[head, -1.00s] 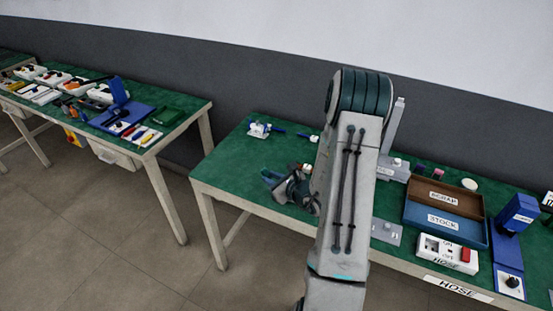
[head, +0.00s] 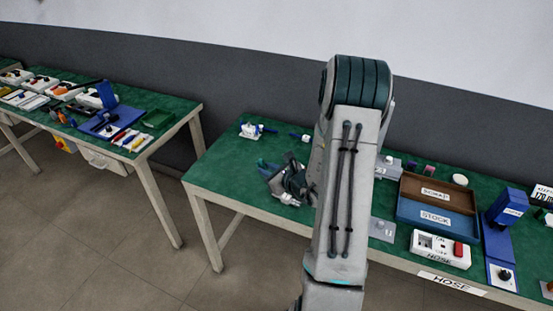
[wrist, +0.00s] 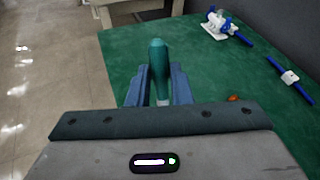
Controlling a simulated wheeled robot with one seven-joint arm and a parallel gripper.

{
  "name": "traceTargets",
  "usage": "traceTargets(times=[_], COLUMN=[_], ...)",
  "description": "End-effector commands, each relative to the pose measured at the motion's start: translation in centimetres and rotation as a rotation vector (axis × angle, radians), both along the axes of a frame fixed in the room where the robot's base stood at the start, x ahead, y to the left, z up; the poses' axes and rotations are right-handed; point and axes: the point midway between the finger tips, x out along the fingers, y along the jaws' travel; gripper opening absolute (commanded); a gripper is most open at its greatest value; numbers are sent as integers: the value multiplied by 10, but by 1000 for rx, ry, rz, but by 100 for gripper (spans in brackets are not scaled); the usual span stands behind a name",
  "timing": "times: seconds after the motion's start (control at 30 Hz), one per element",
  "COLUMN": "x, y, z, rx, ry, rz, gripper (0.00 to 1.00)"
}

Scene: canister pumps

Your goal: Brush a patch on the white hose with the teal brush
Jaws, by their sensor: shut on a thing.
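The teal brush (wrist: 158,62) is in my gripper (wrist: 157,92), seen in the wrist view. The jaws are shut on it and its rounded teal end points up and away, over the bench's left edge. In the head view my gripper (head: 270,176) is above the left part of the green bench, partly hidden by my arm. A white fitting with blue hose ends (wrist: 222,22) is at the far end of the bench, and also shows in the head view (head: 252,130). A second blue hose with a white piece (wrist: 290,77) lies to its right. I cannot tell which part is the white hose.
A tray marked scrap and stock (head: 423,222), a white hose switch box (head: 441,249) and a blue stand (head: 506,207) are on the right of the bench. Another bench (head: 152,128) with tools stands left, across a floor gap. The bench's left front area is bare.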

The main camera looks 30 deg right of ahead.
Motion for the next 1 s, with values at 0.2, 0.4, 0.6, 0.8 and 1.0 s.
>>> traceTargets(times=[0.2, 0.4, 0.6, 0.8, 1.0], x=[0, 0, 0, 0, 0], y=[-1, -2, -1, -2, -2], z=[23, 39, 43, 42, 42], rx=[-1, -2, -1, -1, -1], ry=[-1, 0, 1, 1, 1], rz=[-2, -3, -2, -2, -2], gripper=[0, 0, 0, 0, 0])
